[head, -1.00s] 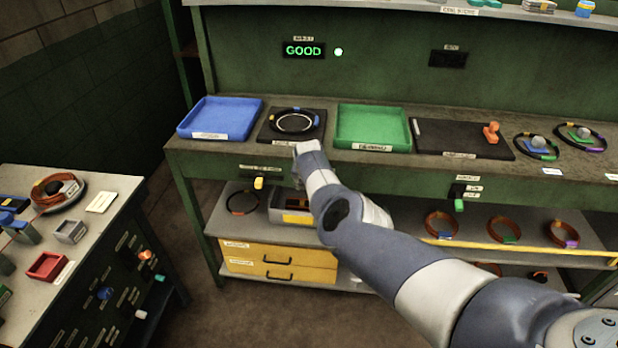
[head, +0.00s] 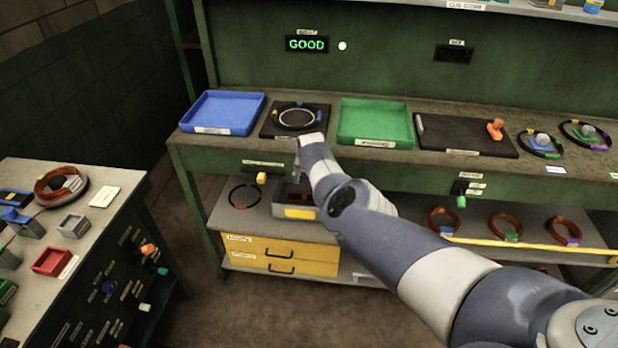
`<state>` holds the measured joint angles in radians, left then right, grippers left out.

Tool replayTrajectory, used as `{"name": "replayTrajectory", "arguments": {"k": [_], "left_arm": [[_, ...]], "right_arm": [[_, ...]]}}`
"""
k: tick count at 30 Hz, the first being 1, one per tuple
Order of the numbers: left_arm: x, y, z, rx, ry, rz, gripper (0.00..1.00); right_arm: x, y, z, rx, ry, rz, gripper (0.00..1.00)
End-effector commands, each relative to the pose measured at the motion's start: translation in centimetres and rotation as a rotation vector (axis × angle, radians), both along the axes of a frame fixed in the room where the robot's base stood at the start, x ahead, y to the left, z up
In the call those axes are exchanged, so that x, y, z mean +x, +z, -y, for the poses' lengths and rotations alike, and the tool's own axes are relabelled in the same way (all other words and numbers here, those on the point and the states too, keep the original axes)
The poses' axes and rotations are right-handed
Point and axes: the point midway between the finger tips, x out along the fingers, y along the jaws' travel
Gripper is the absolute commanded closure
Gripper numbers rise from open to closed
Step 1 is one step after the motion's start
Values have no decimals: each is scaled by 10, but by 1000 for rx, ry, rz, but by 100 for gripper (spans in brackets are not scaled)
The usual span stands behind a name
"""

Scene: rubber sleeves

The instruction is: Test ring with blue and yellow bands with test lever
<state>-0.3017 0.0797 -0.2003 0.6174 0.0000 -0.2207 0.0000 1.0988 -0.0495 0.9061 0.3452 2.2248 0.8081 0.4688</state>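A dark ring (head: 279,123) with blue and yellow bands lies flat on the black test plate (head: 268,133) on the bench, between the blue and green trays. The display (head: 307,45) above reads GOOD in green, with a white lamp lit beside it. A lever with a yellow knob (head: 262,178) sticks out of the bench front below the plate. My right gripper (head: 298,160) is at the bench front, just right of the yellow knob and apart from it. Its fingers are mostly hidden behind my wrist, so its opening is unclear. My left gripper is not in view.
A blue tray (head: 186,124) and a green tray (head: 343,138) flank the plate; both look empty. A black board (head: 455,133) with an orange handle (head: 495,129) is further right. A side table (head: 100,222) stands at left. Open floor lies between.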

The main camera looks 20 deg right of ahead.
Motion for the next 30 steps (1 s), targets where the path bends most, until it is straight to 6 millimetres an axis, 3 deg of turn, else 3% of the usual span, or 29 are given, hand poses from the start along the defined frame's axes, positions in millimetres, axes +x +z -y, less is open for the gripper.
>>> {"name": "replayTrajectory", "arguments": {"k": [11, 21, 30], "left_arm": [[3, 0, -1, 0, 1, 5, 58], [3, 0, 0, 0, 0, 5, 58], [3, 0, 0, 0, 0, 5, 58]], "right_arm": [[-1, 5, -2, -2, 1, 1, 52], [-12, 21, -5, 1, -2, 0, 52], [-24, 47, -10, 1, 0, 1, 52]]}}
